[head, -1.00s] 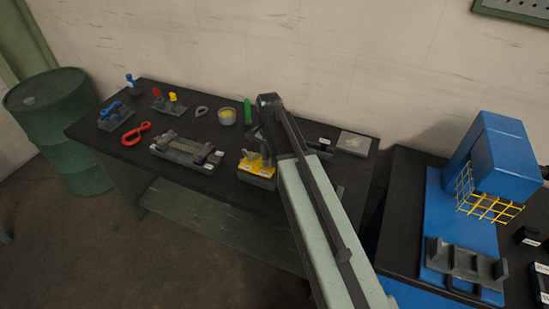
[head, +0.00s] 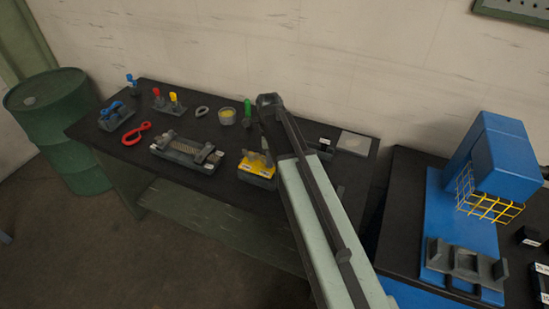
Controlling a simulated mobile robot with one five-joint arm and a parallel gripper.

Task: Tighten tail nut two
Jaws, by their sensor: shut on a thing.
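My gripper (head: 261,140) hangs from the end of my arm over the right part of the dark bench, just above and behind a yellow-topped block (head: 256,168). My own arm partly hides it. A green-handled tool (head: 248,107) stands upright at its left. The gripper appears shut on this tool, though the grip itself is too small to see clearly. The yellow-topped block carries grey upright parts, with pale labels at its front. I cannot make out tail nut two.
Red pliers (head: 136,133), a blue-handled fixture (head: 114,116), red and yellow handles (head: 173,97), a ring (head: 202,111) and a cup (head: 226,117) stand on the bench (head: 130,156). A flat grey box (head: 354,144) lies right of my arm. A blue machine (head: 500,155) stands further right.

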